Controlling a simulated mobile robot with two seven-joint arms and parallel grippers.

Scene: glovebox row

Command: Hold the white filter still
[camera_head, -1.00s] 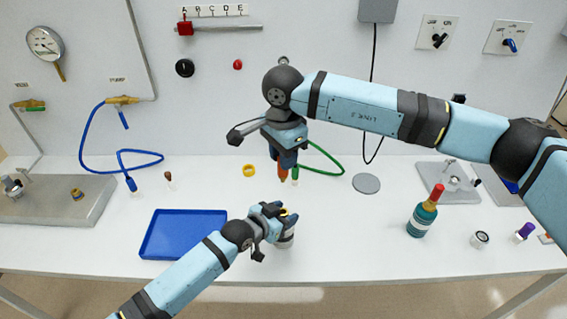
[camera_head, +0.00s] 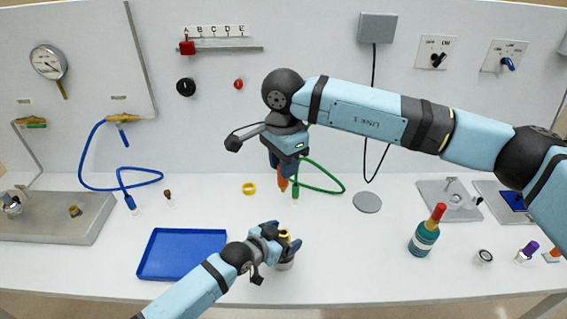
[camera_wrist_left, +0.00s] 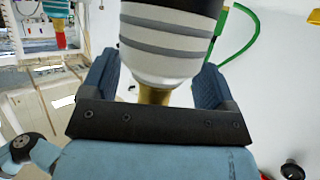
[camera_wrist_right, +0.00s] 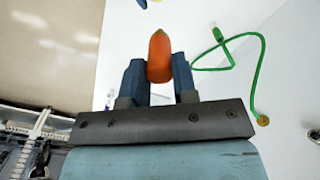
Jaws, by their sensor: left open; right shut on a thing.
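The white filter (camera_head: 284,264) stands on the bench, right of the blue tray, partly hidden by my left gripper (camera_head: 287,243). In the left wrist view, the filter (camera_wrist_left: 165,62) is a white cylinder with grey bands and a brass-coloured fitting towards the palm. The open jaws of my left gripper (camera_wrist_left: 155,82) lie on both sides of it; a gap shows at the left finger.
The blue tray (camera_head: 160,267) lies left of the filter. A yellow ring (camera_head: 249,188), a green hose (camera_head: 328,185) and a grey disc (camera_head: 367,202) are behind. A teal bottle with a red top (camera_head: 425,235) stands to the right. Bench is clear between filter and bottle.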

